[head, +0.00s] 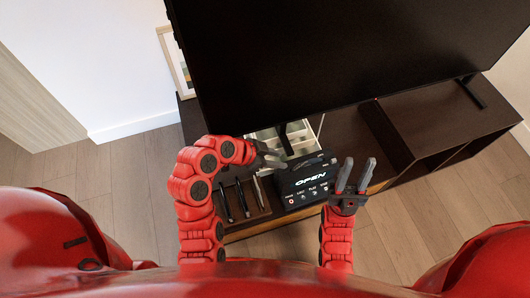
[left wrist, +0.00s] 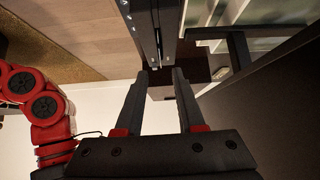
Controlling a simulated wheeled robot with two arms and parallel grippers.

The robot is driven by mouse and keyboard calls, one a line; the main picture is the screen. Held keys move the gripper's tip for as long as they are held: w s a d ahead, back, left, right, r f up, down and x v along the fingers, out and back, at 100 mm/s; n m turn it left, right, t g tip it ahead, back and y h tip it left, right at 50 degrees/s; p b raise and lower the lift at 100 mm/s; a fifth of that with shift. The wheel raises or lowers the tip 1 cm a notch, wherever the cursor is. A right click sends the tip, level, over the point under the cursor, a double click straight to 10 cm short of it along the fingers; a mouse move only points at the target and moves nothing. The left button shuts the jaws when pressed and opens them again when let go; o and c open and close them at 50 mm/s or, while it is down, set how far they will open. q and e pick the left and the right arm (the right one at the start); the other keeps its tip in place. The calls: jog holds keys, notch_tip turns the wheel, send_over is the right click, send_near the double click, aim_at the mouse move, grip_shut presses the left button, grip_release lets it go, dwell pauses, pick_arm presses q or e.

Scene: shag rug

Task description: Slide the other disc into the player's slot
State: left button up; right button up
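The player (head: 308,188) is a black box with a lit "OPEN" display and a row of buttons, standing on the dark TV cabinet. Its black edge (left wrist: 143,22) also shows in the left wrist view, ahead of the fingers. A wooden rack (head: 258,212) left of the player holds a few thin dark upright pieces (head: 243,196); I cannot tell whether one is a disc. My left gripper (head: 273,158) is at the player's upper left; its fingers (left wrist: 161,72) stand apart, with no disc visible between them. My right gripper (head: 357,176) is open and empty, just right of the player.
A large dark television (head: 340,50) stands close behind the player and overhangs the work area. The cabinet (head: 440,125) has open compartments to the right. A picture frame (head: 174,62) leans at the wall. Wooden floor lies in front.

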pick_arm(q)
jog(key=p+v, duration=0.3)
jog(key=v, duration=0.2)
jog(key=shift+s+a+r, duration=0.15)
jog(key=shift+a+r, duration=0.05)
jog(key=shift+a, duration=0.05)
dwell(0.3)
